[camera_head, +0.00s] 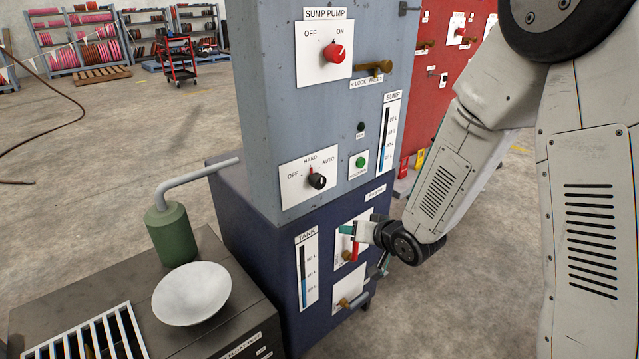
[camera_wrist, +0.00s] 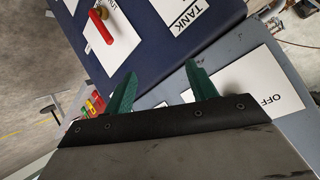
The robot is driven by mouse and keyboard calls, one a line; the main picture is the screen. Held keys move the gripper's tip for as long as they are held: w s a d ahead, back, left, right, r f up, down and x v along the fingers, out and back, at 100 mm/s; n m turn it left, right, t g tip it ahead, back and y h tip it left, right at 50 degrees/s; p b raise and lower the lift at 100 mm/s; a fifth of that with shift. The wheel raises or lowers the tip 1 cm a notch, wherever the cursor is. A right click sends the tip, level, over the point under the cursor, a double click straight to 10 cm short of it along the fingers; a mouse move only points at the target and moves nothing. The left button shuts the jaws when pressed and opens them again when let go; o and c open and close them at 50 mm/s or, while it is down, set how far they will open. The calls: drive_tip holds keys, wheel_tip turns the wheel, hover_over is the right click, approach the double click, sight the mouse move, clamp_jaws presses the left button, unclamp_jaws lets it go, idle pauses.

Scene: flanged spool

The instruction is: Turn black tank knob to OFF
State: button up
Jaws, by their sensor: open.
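The black knob (camera_head: 317,181) sits on a white plate (camera_head: 293,184) marked OFF, HAND and AUTO, low on the grey cabinet. Its mark seems to point up toward HAND. In the wrist view part of that plate, with OFF readable (camera_wrist: 268,92), shows at the right; I cannot make out the knob, which may be behind a finger. My gripper (camera_head: 350,230) is below and right of the knob, in front of the blue tank panel. Its green fingers (camera_wrist: 157,75) are apart with nothing visible between them.
A red-handled valve (camera_wrist: 101,25) is on the blue panel close to my gripper. The TANK gauge (camera_head: 306,272) is left of it, and a lower valve (camera_head: 350,300) is below. A red SUMP PUMP knob (camera_head: 334,52) is higher up. A green canister (camera_head: 171,232) stands left.

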drive_tip(key=w+a+r+t+y, duration=0.2)
drive_tip(key=a+r+t+y, duration=0.1)
drive_tip(key=r, duration=0.2)
drive_tip(key=m+t+y, duration=0.1)
drive_tip(key=t+y, duration=0.1)
drive_tip(key=y, duration=0.1)
approach(321, 184)
drive_tip(key=x, duration=1)
drive_tip(key=shift+w+a, duration=0.15)
drive_tip(key=shift+w, duration=0.15)
drive_tip(key=shift+c, duration=0.4)
drive_tip(key=c, duration=0.9)
